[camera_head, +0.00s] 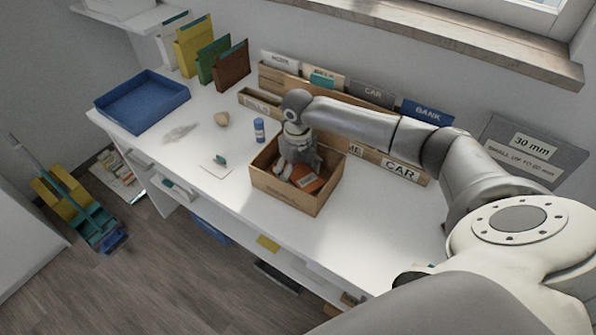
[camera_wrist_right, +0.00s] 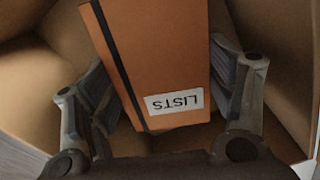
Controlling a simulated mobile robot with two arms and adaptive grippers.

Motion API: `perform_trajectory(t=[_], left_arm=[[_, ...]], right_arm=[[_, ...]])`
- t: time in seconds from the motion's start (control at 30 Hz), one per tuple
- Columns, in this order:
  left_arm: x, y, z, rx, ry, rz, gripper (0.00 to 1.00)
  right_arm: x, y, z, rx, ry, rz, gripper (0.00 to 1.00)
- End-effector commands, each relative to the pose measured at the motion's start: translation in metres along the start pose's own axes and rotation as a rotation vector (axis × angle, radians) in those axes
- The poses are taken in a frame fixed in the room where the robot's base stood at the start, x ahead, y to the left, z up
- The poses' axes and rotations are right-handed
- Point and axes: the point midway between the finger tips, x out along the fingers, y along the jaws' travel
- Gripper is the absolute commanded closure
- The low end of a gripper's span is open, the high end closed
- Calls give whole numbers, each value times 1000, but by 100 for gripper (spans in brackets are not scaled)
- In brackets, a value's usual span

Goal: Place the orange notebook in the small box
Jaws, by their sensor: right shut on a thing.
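The orange notebook (camera_wrist_right: 160,60) has a dark elastic band and a white label reading "LISTS". It is between the fingers of my right gripper (camera_wrist_right: 165,100), which is shut on it. In the head view the notebook (camera_head: 308,183) is tilted inside the small wooden box (camera_head: 285,197), partly hidden by the gripper. My right gripper (camera_head: 298,160) reaches down into the box from above. The box walls surround the notebook in the right wrist view. I cannot tell whether the notebook touches the box floor. My left gripper is not in view.
A blue tray (camera_head: 142,112) stands at the desk's left end. Yellow, green and brown folders (camera_head: 232,66) stand behind it. A blue bottle (camera_head: 259,130) is just left of the box. Labelled wooden organisers (camera_head: 402,168) line the back. The desk front right (camera_head: 345,245) is clear.

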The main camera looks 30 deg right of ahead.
Motion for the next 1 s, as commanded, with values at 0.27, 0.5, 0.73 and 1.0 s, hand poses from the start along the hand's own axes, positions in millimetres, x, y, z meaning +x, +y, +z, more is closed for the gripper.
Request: perform_trajectory(t=[0.27,0.5,0.73,1.0], left_arm=[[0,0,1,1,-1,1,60],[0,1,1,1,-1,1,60],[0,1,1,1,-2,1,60],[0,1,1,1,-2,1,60]], right_arm=[[1,0,0,0,-1,1,52],[4,0,0,0,0,0,9],[4,0,0,0,0,0,3],[-2,0,1,-1,-3,0,3]])
